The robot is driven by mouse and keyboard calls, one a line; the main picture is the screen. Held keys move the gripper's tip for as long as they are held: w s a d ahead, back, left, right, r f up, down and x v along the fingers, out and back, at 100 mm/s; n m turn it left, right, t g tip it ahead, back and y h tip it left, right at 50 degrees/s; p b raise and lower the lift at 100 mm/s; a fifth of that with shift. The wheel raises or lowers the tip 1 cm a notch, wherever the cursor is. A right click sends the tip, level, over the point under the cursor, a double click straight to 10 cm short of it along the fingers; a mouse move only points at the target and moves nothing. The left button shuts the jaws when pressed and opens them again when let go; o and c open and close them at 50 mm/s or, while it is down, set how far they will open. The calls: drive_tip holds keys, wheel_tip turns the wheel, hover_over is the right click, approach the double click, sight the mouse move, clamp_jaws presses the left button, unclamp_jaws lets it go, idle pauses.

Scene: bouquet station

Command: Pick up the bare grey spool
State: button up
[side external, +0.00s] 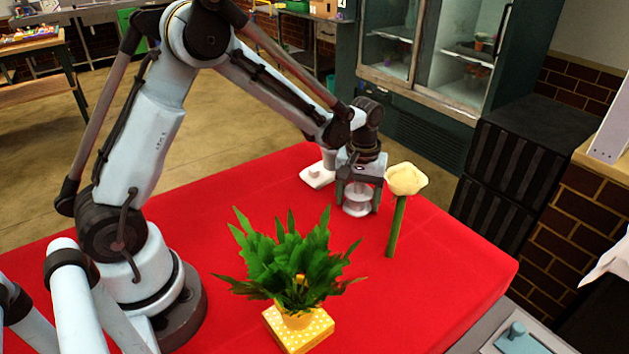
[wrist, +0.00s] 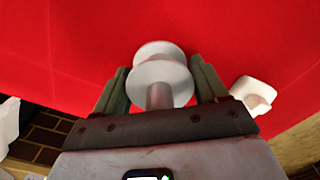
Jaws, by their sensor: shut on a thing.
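The bare grey spool (side external: 357,198) is pale grey with round flanges and no ribbon on it. It stands upright between the two fingers of my gripper (side external: 358,205) over the red table, near the back edge. In the wrist view the spool (wrist: 160,72) shows its round flanges and central core between the dark fingers of my gripper (wrist: 160,82). My gripper is shut on it. I cannot tell whether its base touches the cloth.
A pale yellow flower (side external: 407,180) on a green stem stands just right of my gripper. A white square item (side external: 316,175) lies to its left. A leafy plant (side external: 290,262) sits on a yellow dotted box (side external: 298,328) in front. The right of the cloth is clear.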

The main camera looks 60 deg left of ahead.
drive_tip(key=shift+c, duration=0.8)
drive_tip(key=shift+r, duration=0.1)
